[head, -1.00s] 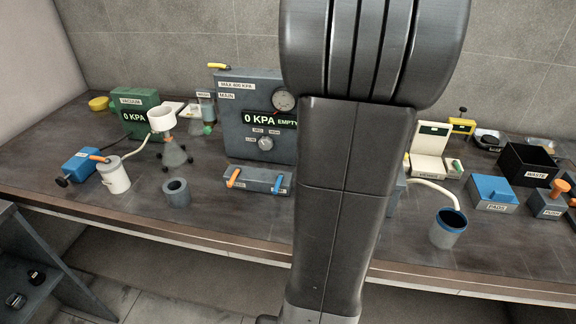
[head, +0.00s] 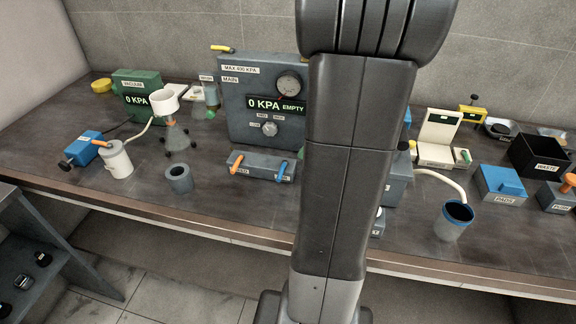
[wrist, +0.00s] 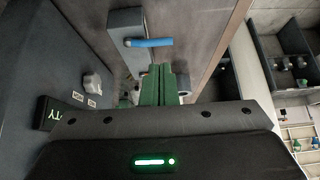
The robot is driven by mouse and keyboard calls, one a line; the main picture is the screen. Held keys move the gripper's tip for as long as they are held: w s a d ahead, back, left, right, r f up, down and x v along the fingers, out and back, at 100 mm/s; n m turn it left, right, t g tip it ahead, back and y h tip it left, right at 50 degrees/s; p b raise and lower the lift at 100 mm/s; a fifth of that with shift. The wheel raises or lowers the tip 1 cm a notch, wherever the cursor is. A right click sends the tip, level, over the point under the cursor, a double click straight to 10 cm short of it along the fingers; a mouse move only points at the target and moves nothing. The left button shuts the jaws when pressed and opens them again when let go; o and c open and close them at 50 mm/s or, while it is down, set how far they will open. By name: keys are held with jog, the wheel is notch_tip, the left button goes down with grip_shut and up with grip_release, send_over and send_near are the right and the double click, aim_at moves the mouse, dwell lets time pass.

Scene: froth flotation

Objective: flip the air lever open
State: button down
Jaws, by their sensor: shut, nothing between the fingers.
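A grey block (head: 262,167) on the bench in front of the main panel carries two levers. The orange lever (head: 237,162) is at its left end and the blue lever (head: 282,170) at its right end. Their labels are too small to read surely, so I cannot tell by name which is the air lever. In the wrist view the blue lever (wrist: 150,43) lies across the block's end, ahead of my gripper. My gripper (wrist: 159,72) has its green fingers shut together and empty, apart from the blue lever.
The main panel (head: 240,107) stands behind the block, reading 0 KPA EMPTY. A grey cup (head: 179,179) stands left of the block. A blue-rimmed cup (head: 454,221) with a pale hose is at right. Bare bench lies in front of the block.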

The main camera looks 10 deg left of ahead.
aim_at(282, 174)
jog(key=p+x, duration=0.1)
jog(key=x, duration=0.7)
jog(key=shift+a+f+p, duration=0.15)
jog(key=shift+f+p, duration=0.05)
jog(key=shift+p, duration=0.1)
jog(key=shift+f, duration=0.1)
jog(key=shift+a+f, duration=0.1)
